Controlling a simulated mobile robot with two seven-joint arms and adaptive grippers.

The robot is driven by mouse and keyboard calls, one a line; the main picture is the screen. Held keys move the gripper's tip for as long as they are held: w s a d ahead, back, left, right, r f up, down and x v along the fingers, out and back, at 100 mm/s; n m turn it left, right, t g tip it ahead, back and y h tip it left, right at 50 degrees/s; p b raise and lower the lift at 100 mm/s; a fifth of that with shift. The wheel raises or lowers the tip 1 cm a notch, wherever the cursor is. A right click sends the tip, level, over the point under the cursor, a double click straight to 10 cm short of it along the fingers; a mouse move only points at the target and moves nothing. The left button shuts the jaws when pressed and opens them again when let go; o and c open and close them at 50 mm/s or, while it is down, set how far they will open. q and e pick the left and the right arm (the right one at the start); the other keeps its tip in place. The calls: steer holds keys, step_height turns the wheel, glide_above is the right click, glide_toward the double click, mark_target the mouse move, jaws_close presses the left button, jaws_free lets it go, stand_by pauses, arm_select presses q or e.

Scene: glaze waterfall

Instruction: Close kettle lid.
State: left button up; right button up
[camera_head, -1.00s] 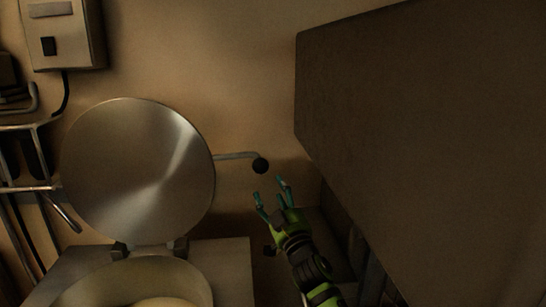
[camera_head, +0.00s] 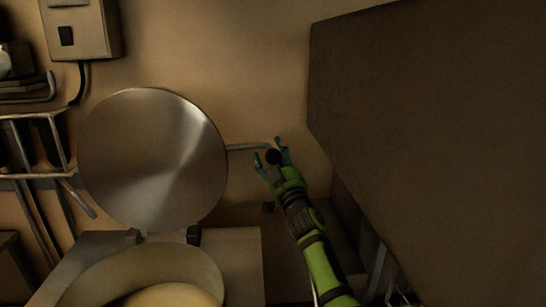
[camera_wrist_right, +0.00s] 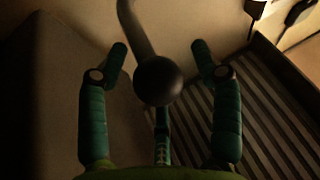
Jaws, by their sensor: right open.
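The kettle lid (camera_head: 152,160) is a round metal disc standing raised at the back of the kettle (camera_head: 95,283), in the head view. A metal handle rod (camera_head: 246,147) sticks out from its right side and ends in a dark round knob (camera_head: 273,157). My right gripper (camera_head: 270,153) is open, with its teal fingers on either side of the knob. In the right wrist view the knob (camera_wrist_right: 158,81) sits between the spread fingers, with gaps to the left and right fingers. My left gripper is not in view.
A large dark panel (camera_head: 430,130) fills the right side, close to my right arm. A control box (camera_head: 80,28) hangs on the wall at upper left. A metal rack (camera_head: 40,150) stands at the left. A striped grate (camera_wrist_right: 265,110) shows in the wrist view.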

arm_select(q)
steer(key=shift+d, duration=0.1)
arm_select(e)
steer(key=shift+d, duration=0.1)
steer(key=c, duration=1.3)
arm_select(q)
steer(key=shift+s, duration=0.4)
arm_select(e)
steer(key=shift+r, duration=0.1)
jaws_close()
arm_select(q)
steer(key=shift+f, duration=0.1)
arm_select(e)
steer(key=shift+s, duration=0.1)
